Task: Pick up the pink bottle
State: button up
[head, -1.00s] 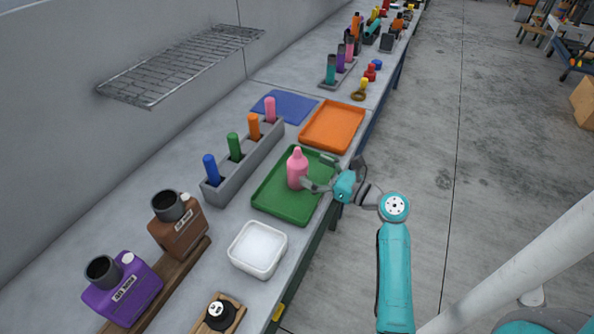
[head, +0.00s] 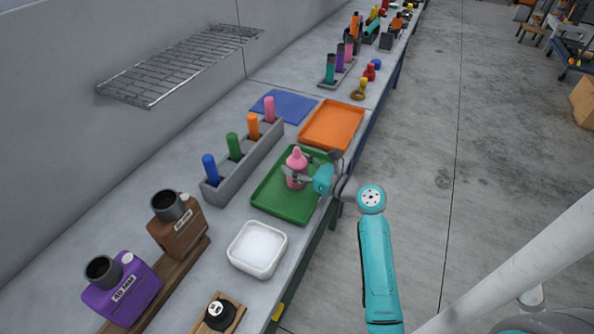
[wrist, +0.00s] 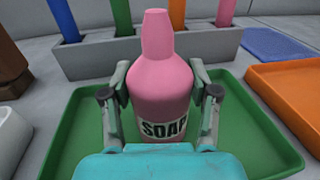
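The pink bottle (head: 296,161) stands upright on the green tray (head: 272,205). In the wrist view the bottle (wrist: 160,75) fills the middle and has a SOAP label. My gripper (head: 299,170) is around the bottle's body in the head view. In the wrist view its two fingers (wrist: 161,92) stand on either side of the bottle, with the tips close to its sides. I cannot tell whether the fingers touch it. The lower part of the bottle is partly hidden by my gripper.
A grey rack (head: 233,175) with several coloured cylinders stands behind the tray. An orange tray (head: 331,128) and a blue mat (head: 283,107) lie beyond it.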

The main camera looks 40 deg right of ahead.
jog(key=shift+c, duration=0.6)
jog(key=shift+r, duration=0.1)
